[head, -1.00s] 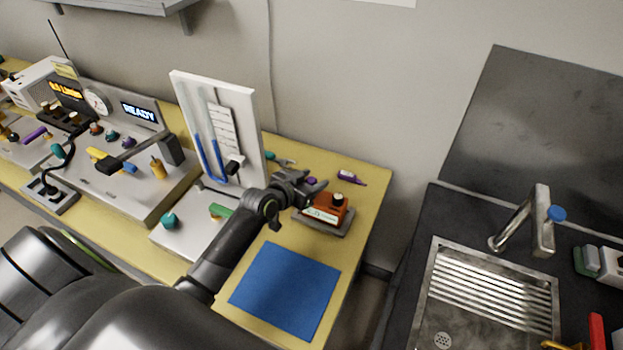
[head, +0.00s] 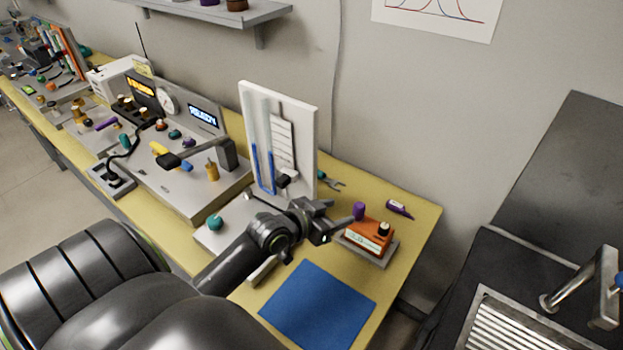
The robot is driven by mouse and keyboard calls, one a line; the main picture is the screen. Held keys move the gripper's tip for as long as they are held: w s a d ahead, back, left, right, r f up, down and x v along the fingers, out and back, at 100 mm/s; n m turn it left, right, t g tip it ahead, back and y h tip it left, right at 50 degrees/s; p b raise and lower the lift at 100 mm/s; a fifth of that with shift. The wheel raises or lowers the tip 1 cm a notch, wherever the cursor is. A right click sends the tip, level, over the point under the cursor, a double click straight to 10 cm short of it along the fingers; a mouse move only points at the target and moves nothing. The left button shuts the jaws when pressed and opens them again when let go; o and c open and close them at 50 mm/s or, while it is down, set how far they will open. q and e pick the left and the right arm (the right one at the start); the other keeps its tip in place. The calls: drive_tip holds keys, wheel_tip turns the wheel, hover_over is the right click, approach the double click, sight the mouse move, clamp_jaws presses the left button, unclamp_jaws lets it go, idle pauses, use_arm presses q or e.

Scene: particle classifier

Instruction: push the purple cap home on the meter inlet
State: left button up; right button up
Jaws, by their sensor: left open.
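The orange meter (head: 367,236) sits on a grey base on the yellow bench. The purple cap (head: 359,210) stands upright at the meter's back left, where the inlet appears to be. I cannot tell how far down it sits. My left gripper (head: 329,221) is open and empty, just left of the meter and cap, with its fingers pointing right toward them. It looks apart from the cap. My right gripper is not in view.
A white manometer board (head: 300,125) stands behind my left gripper. A purple-tipped tube (head: 400,209) lies behind the meter. A blue mat (head: 318,306) lies in front. A grey READY console (head: 180,185) is at left, a sink (head: 500,325) at right.

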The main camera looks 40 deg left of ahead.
use_arm(q)
drive_tip(key=v, duration=0.7)
drive_tip(key=shift+s+r, duration=0.2)
drive_tip(key=shift+s, duration=0.15)
drive_tip(key=shift+a, duration=0.1)
